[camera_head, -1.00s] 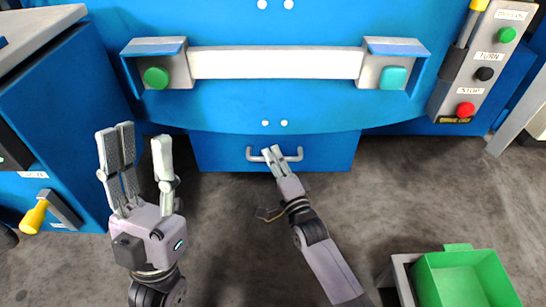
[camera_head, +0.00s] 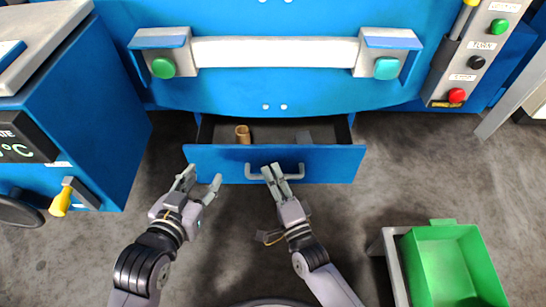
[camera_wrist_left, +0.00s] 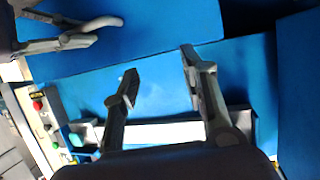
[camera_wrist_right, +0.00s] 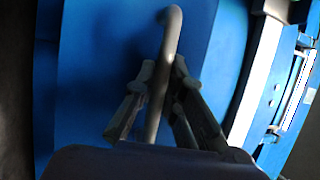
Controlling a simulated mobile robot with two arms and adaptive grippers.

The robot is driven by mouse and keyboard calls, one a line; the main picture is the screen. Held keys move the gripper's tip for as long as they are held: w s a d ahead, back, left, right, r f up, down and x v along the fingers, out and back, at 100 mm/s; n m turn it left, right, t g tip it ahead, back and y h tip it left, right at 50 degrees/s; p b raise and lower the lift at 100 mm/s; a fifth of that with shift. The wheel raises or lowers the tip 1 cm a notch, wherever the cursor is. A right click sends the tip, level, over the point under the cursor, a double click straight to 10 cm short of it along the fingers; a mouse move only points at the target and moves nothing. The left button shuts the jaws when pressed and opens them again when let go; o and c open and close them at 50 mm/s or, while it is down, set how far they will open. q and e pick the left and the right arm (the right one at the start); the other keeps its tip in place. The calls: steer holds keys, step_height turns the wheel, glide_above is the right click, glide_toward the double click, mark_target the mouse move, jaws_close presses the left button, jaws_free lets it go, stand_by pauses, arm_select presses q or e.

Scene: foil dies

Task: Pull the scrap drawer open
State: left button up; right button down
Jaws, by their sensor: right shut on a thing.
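The scrap drawer (camera_head: 220,164) is a blue drawer low in the blue machine, and it stands partly open. A brown cylindrical piece (camera_head: 243,134) and a flat grey piece (camera_head: 304,137) lie inside it. My right gripper (camera_head: 271,172) is shut on the drawer's grey bar handle (camera_head: 291,176); the handle also runs between its fingers in the right wrist view (camera_wrist_right: 168,45). My left gripper (camera_head: 202,183) is open and empty in front of the drawer's left end, apart from it. In the left wrist view its fingers (camera_wrist_left: 160,75) are spread.
A green bin (camera_head: 440,270) stands on the floor at lower right. A blue cabinet (camera_head: 75,120) with a yellow-handled lever (camera_head: 61,202) is at the left. A button panel (camera_head: 472,60) is at upper right. Grey floor is clear between drawer and bin.

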arm_select(q)
steer(key=s+a+f+g+y+p, duration=0.1)
steer(key=s+a+f+g, duration=0.1)
steer(key=s+f+g, duration=0.2)
steer(key=s+a+f+g+y+p, duration=0.1)
steer(key=s+f+g, duration=0.3)
steer(key=s, duration=0.4)
steer(key=shift+s+a+f+n+g+p, duration=0.3)
steer(key=shift+s+a+f+g+p, duration=0.1)
steer(key=shift+a+f, duration=0.4)
arm_select(e)
steer(key=s, duration=1)
steer(key=shift+s+f, duration=0.1)
steer(key=c, duration=1.7)
jaws_free()
steer(key=shift+o, duration=0.2)
steer(key=v, duration=1.2)
